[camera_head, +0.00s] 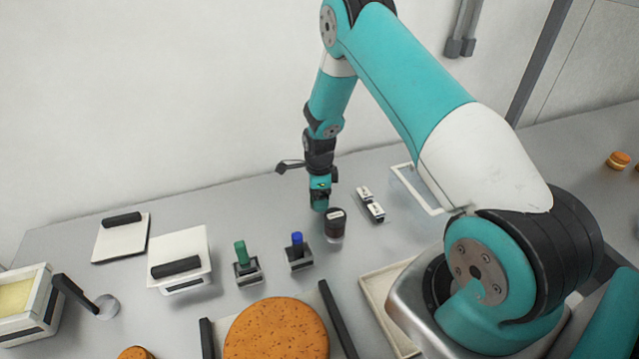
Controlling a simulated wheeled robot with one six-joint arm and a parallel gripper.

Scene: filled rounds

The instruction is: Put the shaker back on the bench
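My gripper (320,206) points down just behind and to the left of the jar in the picture. Its lower end overlaps or nearly touches the jar's upper left edge. The fingers are small and partly hidden, so I cannot tell whether they grip the jar or whether its base rests on the bench.
Blue-handled (298,250) and green-handled (245,264) tools stand in holders left of the jar. A large orange-brown round (276,330) is in front. White lidded pieces (180,255) and an empty tray (378,296) flank the area.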

